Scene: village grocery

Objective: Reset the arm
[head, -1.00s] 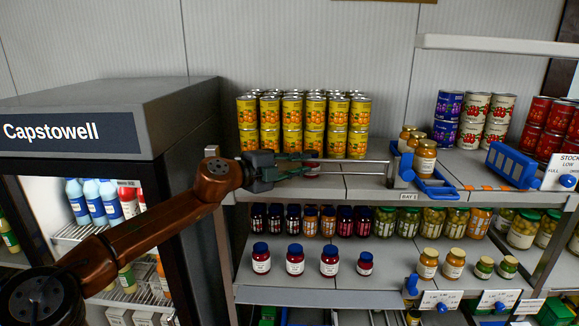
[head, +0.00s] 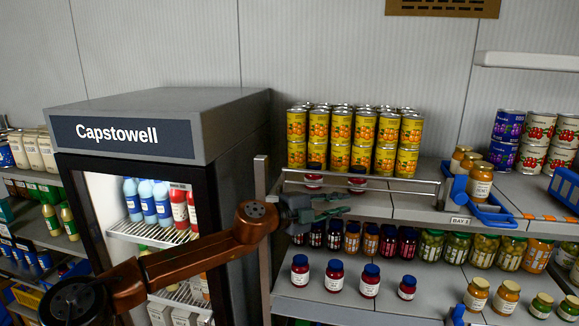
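My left arm comes in from the lower left, and its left gripper (head: 345,204) is at the front edge of the upper shelf (head: 405,203). Its two dark green fingers point right with a gap between them, and nothing shows between them. It is in front of the shelf, just below two red jars with blue lids, one (head: 314,177) above it and one (head: 357,180) to the upper right. Whether the fingers touch the shelf edge I cannot tell. My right gripper is not in view.
A wire rail (head: 390,190) runs along the upper shelf before stacked yellow cans (head: 340,140). Several red jars (head: 335,277) stand on the lower shelf. A Capstowell fridge (head: 125,137) stands left.

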